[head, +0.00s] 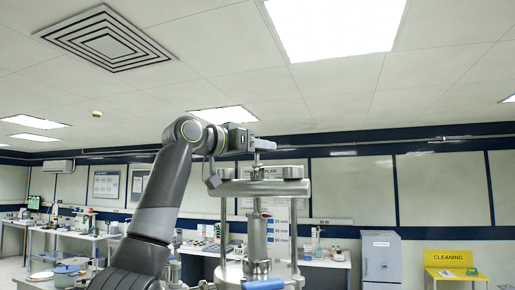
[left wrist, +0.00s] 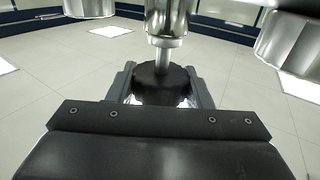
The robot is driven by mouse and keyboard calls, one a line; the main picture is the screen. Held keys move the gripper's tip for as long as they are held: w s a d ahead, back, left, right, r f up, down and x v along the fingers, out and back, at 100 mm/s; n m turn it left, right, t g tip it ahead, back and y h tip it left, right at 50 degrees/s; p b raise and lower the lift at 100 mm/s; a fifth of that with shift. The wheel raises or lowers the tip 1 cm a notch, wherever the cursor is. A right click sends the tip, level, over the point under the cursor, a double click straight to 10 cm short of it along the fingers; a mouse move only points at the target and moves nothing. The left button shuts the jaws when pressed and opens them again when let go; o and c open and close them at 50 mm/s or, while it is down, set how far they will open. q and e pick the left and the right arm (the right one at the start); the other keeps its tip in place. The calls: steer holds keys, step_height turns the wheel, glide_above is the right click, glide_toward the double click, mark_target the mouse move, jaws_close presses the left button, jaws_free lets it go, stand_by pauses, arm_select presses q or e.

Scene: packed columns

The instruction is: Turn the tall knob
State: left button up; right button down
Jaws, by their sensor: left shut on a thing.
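The tall knob (left wrist: 162,84) is a dark round cap on a thin metal stem. In the left wrist view it sits between the two fingers of my left gripper (left wrist: 160,92), which is shut on it. In the head view my left gripper (head: 264,144) reaches in from the left at the top of the steel column apparatus (head: 258,187). There the knob is mostly hidden by the gripper, and its stem runs down to the top plate. My right gripper is not in view.
The apparatus's top plate and metal posts stand close below my left gripper. Blue handles (head: 264,285) show at the bottom. Benches with lab items line the back, with a grey cabinet (head: 381,258) and a yellow cleaning stand (head: 450,260) at right.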

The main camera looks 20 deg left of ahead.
arm_select(q)
steer(key=shift+m+g+h, duration=1.2)
steer(key=shift+m+h, duration=0.1)
steer(key=shift+h, duration=0.3)
steer(key=shift+m+g+h, duration=1.1)
steer(key=shift+g, duration=0.3)
steer(key=o, duration=1)
steer(key=shift+s+a, duration=0.1)
steer(key=shift+a, duration=0.05)
